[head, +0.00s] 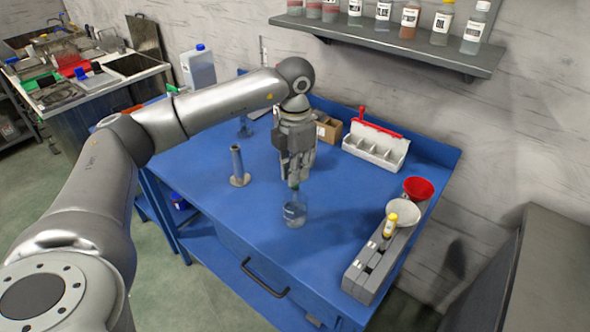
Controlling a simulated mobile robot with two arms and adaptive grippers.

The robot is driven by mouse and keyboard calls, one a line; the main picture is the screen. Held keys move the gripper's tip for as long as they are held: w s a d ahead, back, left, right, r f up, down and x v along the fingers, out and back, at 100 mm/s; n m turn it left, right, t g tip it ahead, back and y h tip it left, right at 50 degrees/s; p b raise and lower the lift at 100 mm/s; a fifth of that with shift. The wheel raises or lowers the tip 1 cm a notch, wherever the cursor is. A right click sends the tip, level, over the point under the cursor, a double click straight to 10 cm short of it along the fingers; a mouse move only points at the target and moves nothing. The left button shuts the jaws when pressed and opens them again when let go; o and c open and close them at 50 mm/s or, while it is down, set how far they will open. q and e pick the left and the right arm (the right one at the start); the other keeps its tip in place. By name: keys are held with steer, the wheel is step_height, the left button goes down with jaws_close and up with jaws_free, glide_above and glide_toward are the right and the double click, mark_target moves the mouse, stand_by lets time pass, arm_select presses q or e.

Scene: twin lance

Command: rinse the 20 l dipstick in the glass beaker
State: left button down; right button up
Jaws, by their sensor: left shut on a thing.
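The glass beaker (295,214) stands upright on the blue bench and holds some clear liquid. My left gripper (295,180) points down directly above the beaker and is shut on a slim dipstick, mostly hidden by the fingers. A small greenish part shows below the fingertips, at the beaker's mouth. I cannot tell how far the stick reaches into the beaker, and no 20 l marking is readable. My right gripper is out of view.
A grey metal tube on a round foot (238,168) stands left of the beaker. A white compartment tray (374,150), a cardboard box (328,128) and red and white funnels (418,188) are behind and right. The bench (240,215) is clear in front of the beaker.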

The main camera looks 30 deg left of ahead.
arm_select(q)
steer(key=shift+r, duration=0.15)
stand_by(0.3)
steer(key=shift+r+p, duration=3.75)
steer(key=shift+r, duration=1.65)
step_height(320, 180, up, 3)
steer(key=shift+p, duration=1)
steer(key=shift+f, duration=0.1)
